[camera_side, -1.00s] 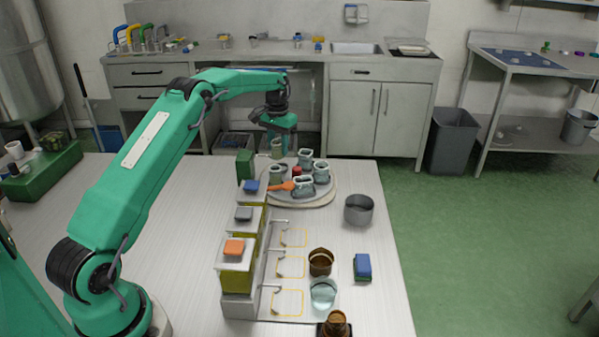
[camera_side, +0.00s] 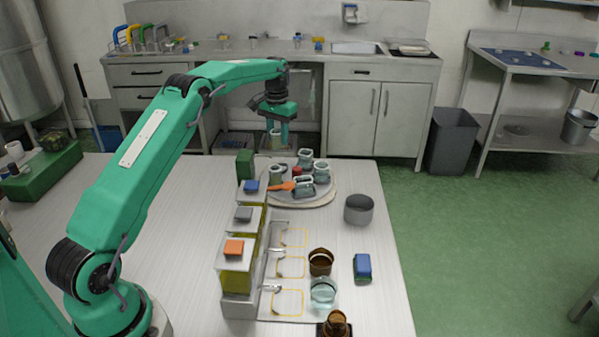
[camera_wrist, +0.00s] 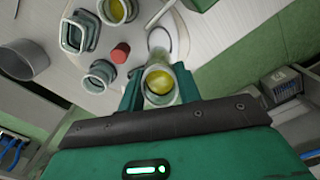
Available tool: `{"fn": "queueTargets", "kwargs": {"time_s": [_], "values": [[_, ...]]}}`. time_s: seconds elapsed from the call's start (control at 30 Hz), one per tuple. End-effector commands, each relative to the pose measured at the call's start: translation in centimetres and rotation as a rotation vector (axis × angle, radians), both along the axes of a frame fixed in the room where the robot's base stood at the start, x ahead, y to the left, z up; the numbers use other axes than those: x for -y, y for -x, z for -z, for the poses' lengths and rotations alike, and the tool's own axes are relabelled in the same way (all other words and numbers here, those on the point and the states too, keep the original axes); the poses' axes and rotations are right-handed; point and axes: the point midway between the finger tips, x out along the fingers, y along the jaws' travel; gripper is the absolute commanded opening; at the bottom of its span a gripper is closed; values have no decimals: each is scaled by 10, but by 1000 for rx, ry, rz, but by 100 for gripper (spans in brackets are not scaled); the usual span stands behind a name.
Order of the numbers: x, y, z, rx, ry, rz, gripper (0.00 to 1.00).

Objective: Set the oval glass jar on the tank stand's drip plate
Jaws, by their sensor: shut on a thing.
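My gripper (camera_side: 277,138) is shut on a glass jar (camera_wrist: 160,84) with yellow-green showing inside. In the side view the jar hangs upright above the far edge of the table, beyond the round board. Its mouth faces the wrist camera, and I cannot tell surely whether it is oval. The tank stand (camera_side: 238,308) carries three tanks of yellow-green liquid with taps, at the near middle of the table. Its drip plate (camera_side: 289,302) has three yellow-orange outlines, and the outlined spots look empty. My gripper is far from the plate.
Several glass jars (camera_side: 303,187) and a red object (camera_wrist: 120,52) stand on the round board (camera_side: 310,203). An orange object (camera_side: 282,187) is at its left. A grey pot (camera_side: 358,210), amber jar (camera_side: 321,262), clear glass jar (camera_side: 323,293) and blue-topped block (camera_side: 362,266) stand at right.

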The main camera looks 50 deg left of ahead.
Motion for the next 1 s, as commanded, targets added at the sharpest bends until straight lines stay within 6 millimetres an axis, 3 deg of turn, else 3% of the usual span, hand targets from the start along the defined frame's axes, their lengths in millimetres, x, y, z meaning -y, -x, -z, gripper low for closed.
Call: {"fn": "queueTargets", "kwargs": {"time_s": [0.3,0.57,0.77,1.0], "values": [[2,0,-32,1,0,3,19],[29,-2,-32,0,0,46,19],[63,-2,-35,0,0,99,19],[119,6,-37,1,0,190,19]]}}
